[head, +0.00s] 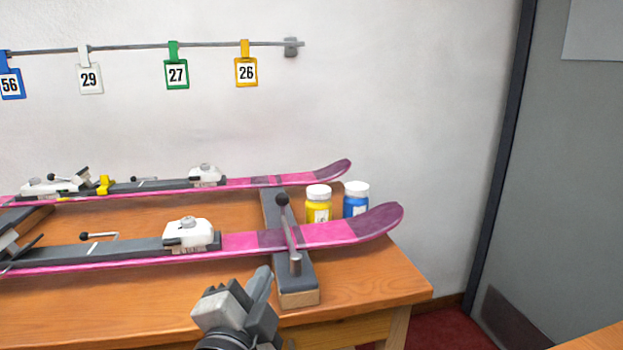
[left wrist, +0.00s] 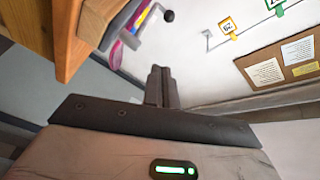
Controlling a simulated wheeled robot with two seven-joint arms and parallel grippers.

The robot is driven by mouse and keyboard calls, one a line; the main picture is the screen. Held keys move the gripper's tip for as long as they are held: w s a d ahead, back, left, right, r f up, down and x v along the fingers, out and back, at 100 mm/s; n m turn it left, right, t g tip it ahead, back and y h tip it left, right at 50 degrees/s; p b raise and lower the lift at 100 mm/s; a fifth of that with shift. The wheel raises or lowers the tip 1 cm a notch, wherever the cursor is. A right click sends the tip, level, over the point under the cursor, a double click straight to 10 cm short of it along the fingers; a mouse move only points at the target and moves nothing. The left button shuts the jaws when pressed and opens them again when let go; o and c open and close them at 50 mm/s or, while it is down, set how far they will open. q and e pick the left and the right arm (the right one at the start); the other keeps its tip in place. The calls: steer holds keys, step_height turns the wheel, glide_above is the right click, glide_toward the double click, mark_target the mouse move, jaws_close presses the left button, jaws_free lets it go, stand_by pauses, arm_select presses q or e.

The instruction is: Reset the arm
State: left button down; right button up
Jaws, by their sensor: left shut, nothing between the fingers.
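My left gripper (head: 262,284) is low in the head view, in front of the bench's front edge, with its fingers pointing up and a little right. Its fingers are together with nothing between them. In the left wrist view the closed fingers (left wrist: 160,84) show in the middle, apart from any object. My right gripper is in neither view.
Two pink skis (head: 340,232) lie across supports on the wooden bench (head: 370,287). A clamp lever (head: 288,230) with a black knob rises near the gripper. Yellow (head: 318,205) and blue (head: 356,200) jars stand behind. Numbered tags (head: 176,74) hang on a wall rail.

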arm_select(q)
steer(key=s+a+f+n+g+y, duration=0.2)
steer(key=s+a+f+n+g, duration=0.2)
steer(key=f, duration=0.4)
steer(key=s+a+f+n+g+y, duration=0.1)
steer(key=s+a+f+n+g, duration=0.3)
steer(key=f, duration=0.3)
steer(key=s+a+f+n+g, duration=0.25)
steer(key=s+f, duration=0.25)
steer(key=s, duration=0.3)
steer(key=s+a+f+n+g, duration=0.2)
steer(key=s+a+f+g, duration=0.15)
steer(key=s, duration=0.55)
steer(key=w+d+r+t+h+p, duration=0.3)
steer(key=w+d+r+t+p, duration=0.2)
steer(key=p, duration=0.4)
steer(key=shift+w+d+t, duration=0.8)
steer(key=shift+w+d, duration=0.25)
steer(key=shift+w, duration=0.15)
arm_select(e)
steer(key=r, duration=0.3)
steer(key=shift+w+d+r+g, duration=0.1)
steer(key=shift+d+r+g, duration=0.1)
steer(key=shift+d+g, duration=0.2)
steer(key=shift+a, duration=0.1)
